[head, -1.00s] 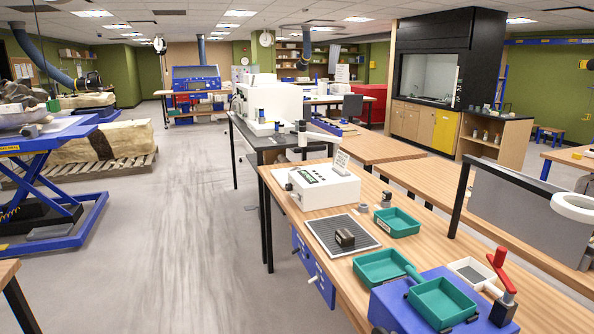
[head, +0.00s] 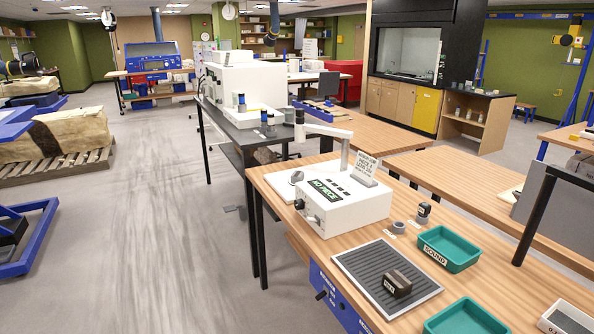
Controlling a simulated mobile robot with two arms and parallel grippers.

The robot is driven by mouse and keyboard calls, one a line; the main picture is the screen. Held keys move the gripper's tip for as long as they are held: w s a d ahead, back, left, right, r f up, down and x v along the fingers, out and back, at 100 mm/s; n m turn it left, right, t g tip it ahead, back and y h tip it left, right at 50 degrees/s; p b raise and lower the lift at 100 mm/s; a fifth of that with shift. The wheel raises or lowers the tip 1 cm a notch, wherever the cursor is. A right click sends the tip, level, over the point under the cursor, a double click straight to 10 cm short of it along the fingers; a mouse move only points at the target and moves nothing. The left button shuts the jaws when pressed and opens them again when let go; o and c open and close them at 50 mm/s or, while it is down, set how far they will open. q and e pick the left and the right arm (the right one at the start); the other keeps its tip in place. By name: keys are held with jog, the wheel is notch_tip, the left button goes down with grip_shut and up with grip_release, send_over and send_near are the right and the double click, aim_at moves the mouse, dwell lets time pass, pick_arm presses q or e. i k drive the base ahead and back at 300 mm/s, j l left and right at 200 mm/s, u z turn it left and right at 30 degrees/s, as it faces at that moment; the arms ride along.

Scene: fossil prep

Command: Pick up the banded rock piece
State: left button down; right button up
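A small dark rock piece (head: 396,284), which seems to carry a lighter stripe, sits on a grey ribbed mat (head: 350,268) on the wooden bench. It is the only rock piece I can make out on this bench, at the lower right of the head view. Neither of my grippers is in view. Nothing is touching the piece.
A white instrument (head: 345,208) reading "NO PIECE" stands behind the mat. A green tray (head: 449,248) labelled "SOUND" is to the right; another green tray (head: 467,318) is cut off at the bottom. Open floor (head: 150,240) lies left of the bench.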

aim_at(297, 176)
jog(key=i+j, duration=0.3)
jog(key=i+j+z, duration=0.1)
jog(key=z, duration=0.7)
jog(key=i+j+z, duration=0.15)
jog(key=j+z, duration=0.15)
jog(key=i+j+z, duration=0.15)
jog(key=j+z, duration=0.2)
jog(key=j, duration=0.2)
jog(key=j+z, duration=0.3)
jog(key=j, duration=0.15)
jog(key=i, duration=0.05)
